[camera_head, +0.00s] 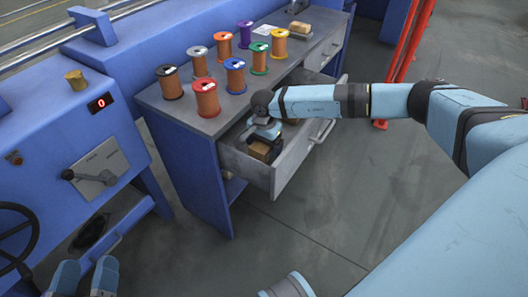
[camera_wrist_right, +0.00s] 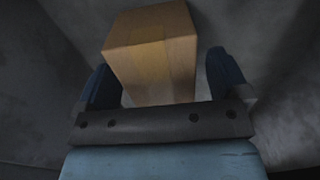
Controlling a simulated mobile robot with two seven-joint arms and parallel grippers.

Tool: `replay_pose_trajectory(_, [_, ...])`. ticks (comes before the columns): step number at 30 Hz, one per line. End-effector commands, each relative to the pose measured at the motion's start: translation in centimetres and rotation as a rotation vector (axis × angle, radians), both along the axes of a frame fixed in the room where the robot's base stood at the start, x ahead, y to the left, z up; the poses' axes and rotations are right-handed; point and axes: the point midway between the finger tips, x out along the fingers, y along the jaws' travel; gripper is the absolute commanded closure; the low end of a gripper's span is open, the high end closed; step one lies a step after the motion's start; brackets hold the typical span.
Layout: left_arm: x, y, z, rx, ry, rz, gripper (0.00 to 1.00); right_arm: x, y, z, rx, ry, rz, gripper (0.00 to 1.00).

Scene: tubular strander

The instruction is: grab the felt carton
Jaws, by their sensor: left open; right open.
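A small plain brown carton (camera_head: 259,151) sits inside the open drawer (camera_head: 284,175) of the blue bench, partly hidden by my right gripper (camera_head: 264,136). In the right wrist view the carton (camera_wrist_right: 153,52) stands between and beyond the two blue fingers of my right gripper (camera_wrist_right: 163,82). These fingers are open, one on each side of it; I cannot tell whether they touch it. No label shows on the carton. My left gripper (camera_head: 84,278) is at the bottom left, open and empty, away from the bench.
Several wire spools stand on the grey bench top (camera_head: 212,122), one of them blue (camera_head: 235,76). A tan block (camera_head: 300,28) lies at its far end. The drawer walls are close around my right gripper.

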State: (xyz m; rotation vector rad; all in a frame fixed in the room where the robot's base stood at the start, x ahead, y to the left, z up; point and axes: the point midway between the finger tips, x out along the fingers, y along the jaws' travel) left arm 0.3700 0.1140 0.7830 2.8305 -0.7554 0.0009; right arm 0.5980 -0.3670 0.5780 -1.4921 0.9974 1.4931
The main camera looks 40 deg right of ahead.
Motion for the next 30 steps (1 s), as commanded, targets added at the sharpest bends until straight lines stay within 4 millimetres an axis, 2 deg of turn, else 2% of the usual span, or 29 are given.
replay_pose_trajectory(8, [0.0, 0.0, -0.2, 0.005, 0.008, -0.003, 0.35, 0.0, 0.0, -0.4, 0.0, 0.0, -0.001, 0.06])
replay_pose_trajectory(11, [0.0, 0.0, -0.2, 0.005, 0.008, -0.003, 0.35, 0.0, 0.0, -0.4, 0.0, 0.0, 0.0, 0.25])
replay_pose_trajectory(15, [0.0, 0.0, -0.2, 0.004, 0.008, -0.003, 0.35, 0.0, 0.0, -0.4, 0.0, 0.0, 0.0, 0.57])
replay_pose_trajectory(16, [0.0, 0.0, -0.2, 0.004, 0.008, -0.003, 0.35, 0.0, 0.0, -0.4, 0.0, 0.0, -0.001, 0.62])
replay_pose_trajectory(25, [0.0, 0.0, 0.0, 0.003, 0.006, -0.002, 0.35, 0.0, 0.0, 0.0, 0.0, -0.001, 0.0, 0.62])
replay_pose_trajectory(30, [0.0, 0.1, 1.3, -0.01, -0.022, 0.006, 0.35, 0.1, 0.0, 2.4, 0.001, -0.002, 0.0, 0.62])
